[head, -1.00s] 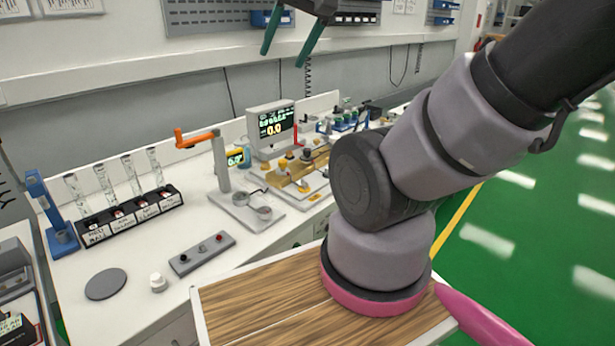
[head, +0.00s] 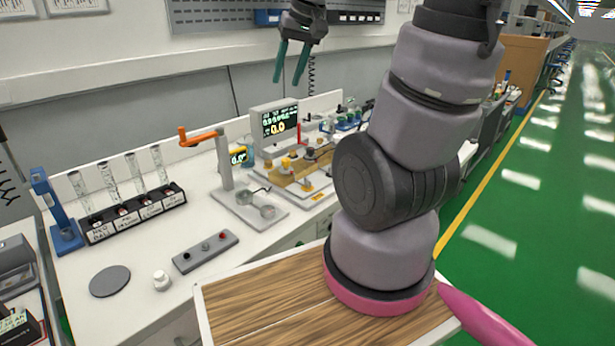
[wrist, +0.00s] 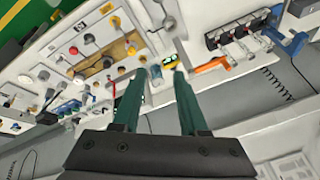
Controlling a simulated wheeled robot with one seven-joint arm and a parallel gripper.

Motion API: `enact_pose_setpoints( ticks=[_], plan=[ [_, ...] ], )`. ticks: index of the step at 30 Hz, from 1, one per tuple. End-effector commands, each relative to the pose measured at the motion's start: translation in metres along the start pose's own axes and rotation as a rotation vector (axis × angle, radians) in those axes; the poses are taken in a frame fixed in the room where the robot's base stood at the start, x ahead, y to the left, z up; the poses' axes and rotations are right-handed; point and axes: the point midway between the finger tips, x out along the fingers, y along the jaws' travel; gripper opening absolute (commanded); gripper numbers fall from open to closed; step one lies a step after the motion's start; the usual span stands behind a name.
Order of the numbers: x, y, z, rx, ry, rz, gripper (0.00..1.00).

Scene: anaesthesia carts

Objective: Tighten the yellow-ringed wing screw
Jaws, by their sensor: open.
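My gripper (head: 288,80) is open and empty, high above the back of the bench, with its two green fingers pointing down. In the wrist view my gripper (wrist: 160,74) has its fingers apart with nothing between them. A tan fixture block (head: 316,177) sits on a pale plate near the bench's back, with several small yellow and dark parts on it; it also shows in the wrist view (wrist: 104,63). A yellow part (head: 286,163) stands on the block's left side. The parts are too small to tell which is the yellow-ringed wing screw. My gripper is well apart from the block.
A monitor (head: 275,124) stands behind the block. A labelled rack with clear tubes (head: 137,212), a grey button box (head: 205,252) and a dark disc (head: 110,281) are farther left. The air around my gripper is clear.

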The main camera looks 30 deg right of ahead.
Motion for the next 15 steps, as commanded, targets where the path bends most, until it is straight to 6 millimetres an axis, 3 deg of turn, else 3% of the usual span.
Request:
enact_pose_setpoints(
  ticks=[1, 6, 15],
  plan=[
    [0.020, 0.008, -0.009, -0.017, -0.038, 0.016, 0.42],
    [0.085, 0.039, -0.030, -0.097, -0.144, 0.065, 0.42],
    [0.195, 0.103, -0.035, -0.247, -0.323, 0.146, 0.42]
  ],
)
